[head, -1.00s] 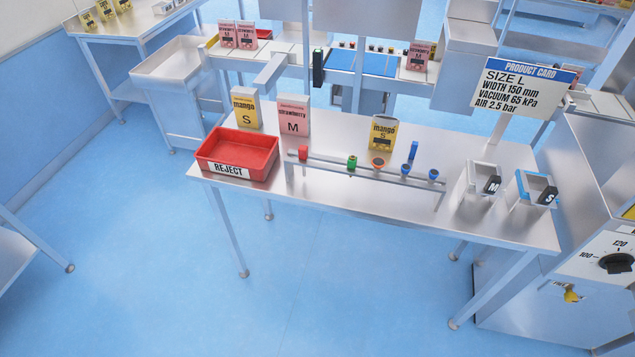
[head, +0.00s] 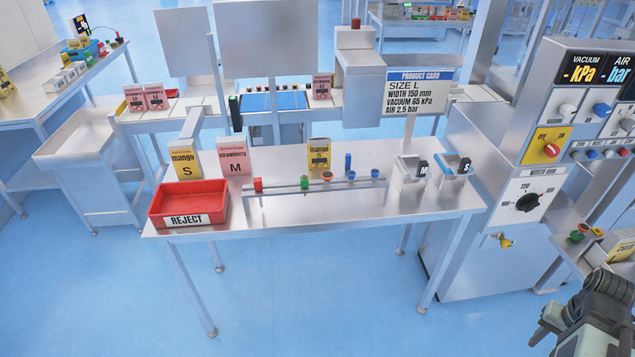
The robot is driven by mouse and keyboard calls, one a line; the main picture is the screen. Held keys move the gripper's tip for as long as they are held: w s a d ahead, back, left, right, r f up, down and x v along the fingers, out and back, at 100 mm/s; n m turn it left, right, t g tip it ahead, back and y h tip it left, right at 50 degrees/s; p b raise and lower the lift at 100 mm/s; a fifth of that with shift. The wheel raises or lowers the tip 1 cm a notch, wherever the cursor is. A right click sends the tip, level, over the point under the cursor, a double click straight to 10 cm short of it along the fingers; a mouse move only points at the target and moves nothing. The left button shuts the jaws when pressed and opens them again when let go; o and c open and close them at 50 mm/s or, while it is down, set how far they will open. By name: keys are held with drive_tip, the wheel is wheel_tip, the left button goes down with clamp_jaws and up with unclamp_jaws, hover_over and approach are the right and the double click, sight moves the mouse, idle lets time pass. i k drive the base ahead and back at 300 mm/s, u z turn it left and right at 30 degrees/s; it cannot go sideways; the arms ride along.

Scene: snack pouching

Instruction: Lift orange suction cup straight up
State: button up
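An orange suction cup (head: 327,176) sits on the metal rack (head: 285,190) on the steel table, between a green cup (head: 304,182) and a blue cup (head: 351,174). Another small orange and green piece (head: 579,233) lies on the side shelf at the right; I cannot tell exactly what it is. My gripper (head: 545,338) shows at the lower right corner, partly cut off, far from the rack and apart from any cup. Whether its fingers are open or shut is unclear.
A red reject bin (head: 188,221) stands at the table's left end. Mango and strawberry pouches stand behind the rack. Two small holders (head: 409,175) sit right of it. A machine with dials (head: 528,203) stands right of the table. The front floor is clear.

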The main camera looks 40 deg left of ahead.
sight(327, 176)
drive_tip(key=u, duration=1.65)
drive_tip(key=i, duration=1.1)
drive_tip(key=z, duration=0.05)
